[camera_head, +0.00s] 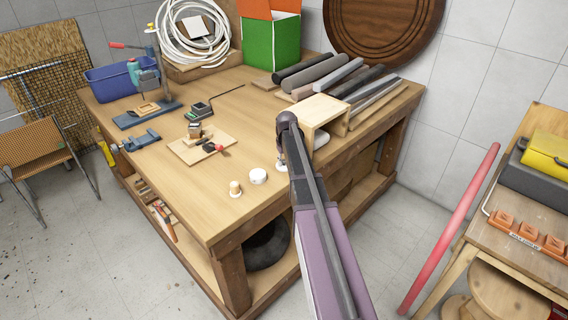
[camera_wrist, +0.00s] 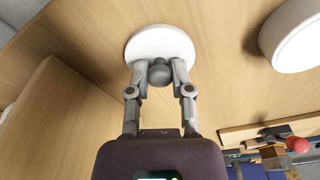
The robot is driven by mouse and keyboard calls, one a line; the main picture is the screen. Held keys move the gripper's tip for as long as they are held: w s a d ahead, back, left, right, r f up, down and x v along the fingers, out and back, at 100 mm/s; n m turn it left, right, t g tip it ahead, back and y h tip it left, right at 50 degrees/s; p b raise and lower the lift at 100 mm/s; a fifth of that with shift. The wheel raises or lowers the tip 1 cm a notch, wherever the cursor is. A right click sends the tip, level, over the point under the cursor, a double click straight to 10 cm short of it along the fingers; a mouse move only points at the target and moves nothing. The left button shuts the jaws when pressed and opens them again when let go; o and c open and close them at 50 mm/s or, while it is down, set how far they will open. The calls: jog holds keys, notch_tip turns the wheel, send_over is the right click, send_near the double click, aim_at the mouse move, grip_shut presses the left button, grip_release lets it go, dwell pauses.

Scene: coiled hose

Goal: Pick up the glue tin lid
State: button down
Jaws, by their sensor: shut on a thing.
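The glue tin lid (camera_wrist: 160,42) is a round white disc with a grey knob in the middle. In the wrist view it is at the top centre, and my gripper (camera_wrist: 160,72) is shut on its knob, one finger on each side. In the head view the lid (camera_head: 283,168) shows as a white patch near the table's front edge, partly hidden by my gripper and arm. I cannot tell whether the lid touches the tabletop. A white round tin (camera_head: 258,176) stands just left of it; a similar white cylinder (camera_wrist: 295,36) shows at the wrist view's upper right.
A wooden box (camera_head: 322,113) stands close behind my gripper. A small pale jar (camera_head: 235,189) stands left of the tin. A board with a red-knobbed clamp (camera_head: 203,148) lies further left. Dark rolls (camera_head: 310,72) lie at the back. The tabletop's middle (camera_head: 240,125) is clear.

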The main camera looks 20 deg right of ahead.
jog(key=shift+r, duration=0.15)
notch_tip(320, 180, up, 4)
jog(key=p, duration=0.4)
jog(key=s, duration=1.6)
jog(key=shift+d+r+p, duration=0.35)
jog(key=shift+d+p, duration=0.1)
jog(key=shift+w+a, duration=0.1)
jog(key=shift+w, duration=0.05)
jog(key=w+a+r+p, duration=0.1)
jog(key=w+a, duration=0.2)
jog(key=w, duration=0.1)
jog(key=w+a+r+p, duration=0.2)
jog(key=w+a, duration=0.2)
jog(key=w+a+r+p, duration=0.1)
jog(key=w+a, duration=0.3)
jog(key=shift+w+a+r, duration=0.2)
jog(key=shift+w, duration=0.15)
jog(key=shift+w+a+r+p, duration=0.1)
jog(key=shift+w+a+p, duration=0.25)
jog(key=shift+a, duration=0.25)
